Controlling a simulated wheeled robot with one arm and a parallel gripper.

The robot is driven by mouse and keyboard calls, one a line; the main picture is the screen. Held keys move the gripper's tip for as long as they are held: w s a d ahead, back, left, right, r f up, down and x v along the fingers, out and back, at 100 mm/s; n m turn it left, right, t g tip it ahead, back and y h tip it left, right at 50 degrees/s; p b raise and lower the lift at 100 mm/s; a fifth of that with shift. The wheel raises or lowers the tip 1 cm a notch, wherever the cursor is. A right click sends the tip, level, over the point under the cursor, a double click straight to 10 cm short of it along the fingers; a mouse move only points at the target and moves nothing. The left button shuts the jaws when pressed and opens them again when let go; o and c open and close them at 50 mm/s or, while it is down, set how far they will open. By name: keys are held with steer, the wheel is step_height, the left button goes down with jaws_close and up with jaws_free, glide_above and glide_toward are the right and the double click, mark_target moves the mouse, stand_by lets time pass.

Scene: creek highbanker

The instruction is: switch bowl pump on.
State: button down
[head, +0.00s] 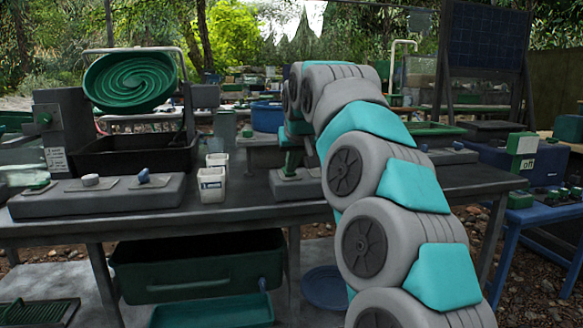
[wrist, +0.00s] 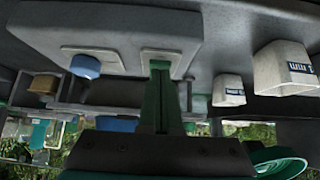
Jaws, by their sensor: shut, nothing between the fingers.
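My gripper (wrist: 159,68) is shut and empty, its green fingers together. In the wrist view, which looks upside down, the fingertips are at a pale plate (wrist: 178,56) on a grey control box (wrist: 125,35). Whatever control sits there is hidden behind the fingers; I cannot tell if they touch it. A second plate with a blue knob (wrist: 85,66) is beside it. In the head view my gripper (head: 290,172) points down at this box (head: 290,190), mid-table. The green spiral bowl (head: 130,82) stands at left. No pump label is readable.
Another grey box (head: 100,197) with a white knob (head: 90,180) and a blue knob (head: 144,175) lies at the table's left front. White cups (head: 212,185) stand between the boxes. A black tub (head: 130,155) is behind. A green-white "off" block (head: 522,152) is at right.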

steer(key=shift+r, duration=0.1)
steer(key=shift+r+p, duration=0.75)
steer(key=shift+r, duration=0.1)
steer(key=shift+r+p, duration=0.3)
steer(key=shift+r, duration=0.05)
steer(key=p+v, duration=0.2)
steer(key=v, duration=1)
steer(key=shift+s, duration=0.25)
steer(key=shift+d, duration=0.1)
